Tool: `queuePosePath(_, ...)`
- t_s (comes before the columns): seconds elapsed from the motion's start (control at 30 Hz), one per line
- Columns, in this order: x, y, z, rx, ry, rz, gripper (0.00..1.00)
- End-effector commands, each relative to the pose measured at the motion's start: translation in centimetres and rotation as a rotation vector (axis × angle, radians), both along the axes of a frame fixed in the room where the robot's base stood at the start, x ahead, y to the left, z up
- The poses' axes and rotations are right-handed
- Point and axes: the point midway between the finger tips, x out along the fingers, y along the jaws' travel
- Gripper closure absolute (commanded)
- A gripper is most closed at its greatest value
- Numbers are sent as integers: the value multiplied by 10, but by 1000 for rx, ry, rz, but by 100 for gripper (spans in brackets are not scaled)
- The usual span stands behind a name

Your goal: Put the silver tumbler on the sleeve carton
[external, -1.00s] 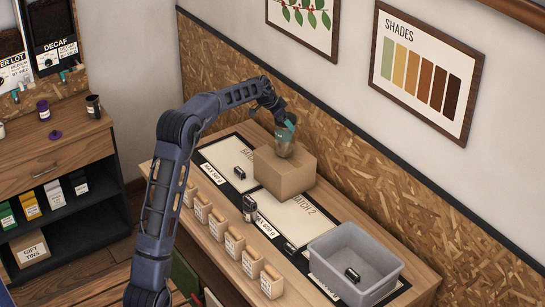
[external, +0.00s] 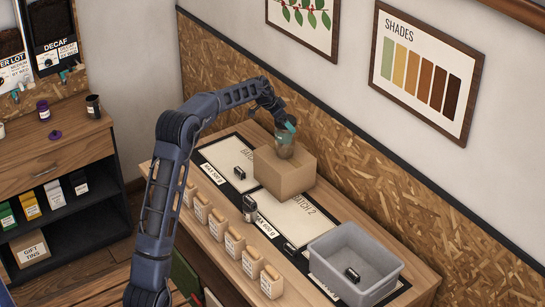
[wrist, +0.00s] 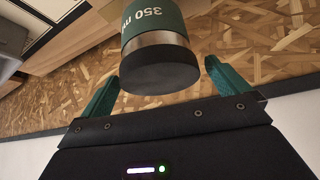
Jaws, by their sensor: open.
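The silver tumbler (external: 285,152) appears to stand upright on top of the sleeve carton (external: 283,182), a plain brown box. In the wrist view the tumbler (wrist: 162,42) has a green "350" band, a silver band and a black end towards me. My gripper (external: 286,132) is at the tumbler's upper part. In the wrist view my gripper (wrist: 161,73) is open, with teal fingers on either side of the tumbler's black end and visible gaps beside it. The carton's contact with the tumbler is too small to see clearly.
The carton stands on the bench mat (external: 225,157). A grey bin (external: 330,273) is at the right. The OSB wall (external: 370,170) runs close behind.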

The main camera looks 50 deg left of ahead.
Motion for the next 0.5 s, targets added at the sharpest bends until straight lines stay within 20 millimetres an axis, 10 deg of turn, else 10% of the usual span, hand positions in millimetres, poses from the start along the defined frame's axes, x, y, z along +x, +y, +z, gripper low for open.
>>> queuePosePath(0.5, -48, 12, 78, 1, -1, 1, 0)
